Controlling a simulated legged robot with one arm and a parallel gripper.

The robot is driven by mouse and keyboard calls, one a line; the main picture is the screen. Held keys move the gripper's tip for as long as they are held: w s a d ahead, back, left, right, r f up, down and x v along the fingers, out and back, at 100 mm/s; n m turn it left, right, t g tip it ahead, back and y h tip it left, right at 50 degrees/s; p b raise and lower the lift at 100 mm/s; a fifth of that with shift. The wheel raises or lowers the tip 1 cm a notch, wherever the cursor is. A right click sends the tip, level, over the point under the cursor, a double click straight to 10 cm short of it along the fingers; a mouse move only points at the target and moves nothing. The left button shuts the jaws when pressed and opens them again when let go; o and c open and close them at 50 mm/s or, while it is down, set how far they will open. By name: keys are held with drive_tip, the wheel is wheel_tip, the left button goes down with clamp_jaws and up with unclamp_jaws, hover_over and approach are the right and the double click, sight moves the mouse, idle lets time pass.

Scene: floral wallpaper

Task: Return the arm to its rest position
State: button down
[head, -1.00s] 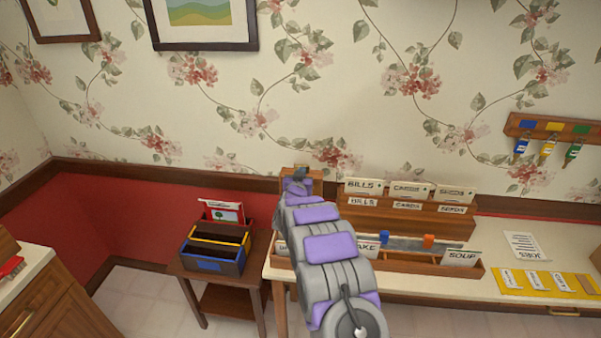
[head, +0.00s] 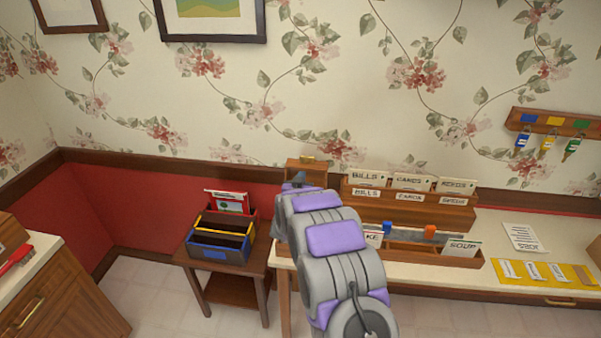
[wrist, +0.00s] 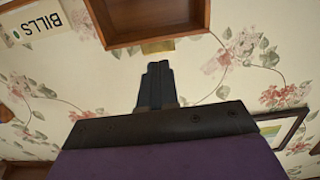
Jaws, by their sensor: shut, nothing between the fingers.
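My grey and purple arm reaches forward from the bottom of the head view over the left end of the white desk. My gripper (wrist: 157,78) shows dark in the wrist view, its fingers shut together with nothing between them. In the head view its tip (head: 299,178) is small and partly hidden by the arm, in front of a small wooden box (head: 306,166). In the wrist view that wooden box (wrist: 148,42) lies just beyond the fingertips, and a BILLS card (wrist: 36,26) is at the upper left. I cannot tell if the fingers touch anything.
A wooden sorter (head: 420,212) with labelled cards stands on the desk (head: 508,268). A tray (head: 410,247) in front holds SOUP and other cards. A side table (head: 258,259) with a dark organizer (head: 217,253) stands left. Open floor lies between the furniture.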

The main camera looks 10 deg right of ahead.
drive_tip(key=s+a+r+n+g+y, duration=0.1)
drive_tip(key=s+a+r+g+y, duration=0.15)
drive_tip(key=s, duration=0.55)
drive_tip(key=s+a+r+n+g+y, duration=0.1)
drive_tip(key=s+a+r+g+y, duration=0.15)
drive_tip(key=s, duration=0.55)
drive_tip(key=s+a+r+n+g+y, duration=0.1)
drive_tip(key=s+a+r+g+y, duration=0.15)
drive_tip(key=s, duration=0.55)
drive_tip(key=s+d+r+g, duration=0.1)
drive_tip(key=s+d+g, duration=0.1)
drive_tip(key=s, duration=1.1)
drive_tip(key=s+d+g+h, duration=0.1)
drive_tip(key=s+d+g, duration=0.2)
drive_tip(key=s, duration=1.1)
drive_tip(key=s+d+r+g+h, duration=0.1)
drive_tip(key=s+d+g, duration=0.2)
drive_tip(key=s, duration=1)
drive_tip(key=shift+s+r+n+g+b, duration=0.3)
drive_tip(key=shift+s+g+b, duration=0.05)
drive_tip(key=shift+g, duration=0.9)
